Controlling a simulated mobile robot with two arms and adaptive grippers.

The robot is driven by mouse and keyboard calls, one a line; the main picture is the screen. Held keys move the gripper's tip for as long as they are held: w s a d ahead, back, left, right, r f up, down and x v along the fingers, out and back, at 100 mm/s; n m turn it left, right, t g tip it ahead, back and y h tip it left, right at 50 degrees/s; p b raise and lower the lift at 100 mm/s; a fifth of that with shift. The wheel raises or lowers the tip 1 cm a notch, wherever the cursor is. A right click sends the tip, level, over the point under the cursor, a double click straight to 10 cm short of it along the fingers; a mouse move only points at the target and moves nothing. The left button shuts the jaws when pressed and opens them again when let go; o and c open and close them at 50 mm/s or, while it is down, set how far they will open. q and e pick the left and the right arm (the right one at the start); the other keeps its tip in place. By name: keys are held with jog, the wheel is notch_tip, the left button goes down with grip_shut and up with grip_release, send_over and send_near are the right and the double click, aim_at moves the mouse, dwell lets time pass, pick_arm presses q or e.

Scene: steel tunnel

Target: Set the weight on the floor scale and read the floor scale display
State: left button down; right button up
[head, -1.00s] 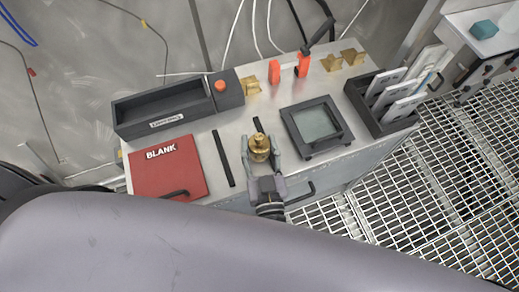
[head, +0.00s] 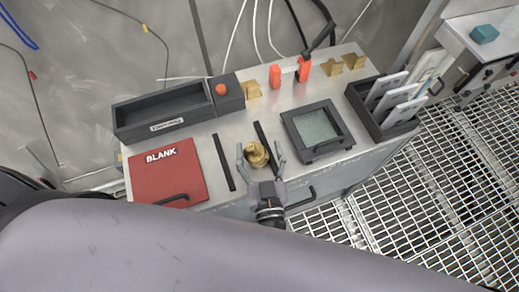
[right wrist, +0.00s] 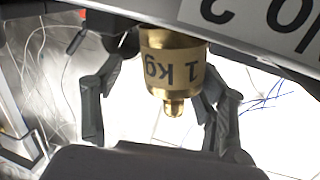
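The brass weight (head: 256,155), marked 1 kg, is on or just above the metal cabinet top near its front edge, between two black strips. In the right wrist view the weight (right wrist: 174,65) hangs knob-down in the picture. My right gripper (head: 260,150) is open, with a finger on each side of the weight; its fingers (right wrist: 160,105) stand apart in the right wrist view, with a clear gap on the left. I cannot tell whether the weight is tilted. No floor scale or lit display is clearly recognisable. My left gripper is not in view.
On the cabinet top (head: 205,140) are a dark tray (head: 165,131), a red BLANK folder (head: 167,178), a black-framed square panel (head: 316,127), orange clips (head: 304,70) and a rack of white cards (head: 385,115). Metal grating (head: 440,180) covers the floor at right.

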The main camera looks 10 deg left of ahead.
jog(key=shift+r, duration=0.1)
jog(key=shift+d+r, duration=0.1)
jog(key=shift+r, duration=0.05)
jog(key=v, duration=1.2)
jog(key=shift+b, duration=0.3)
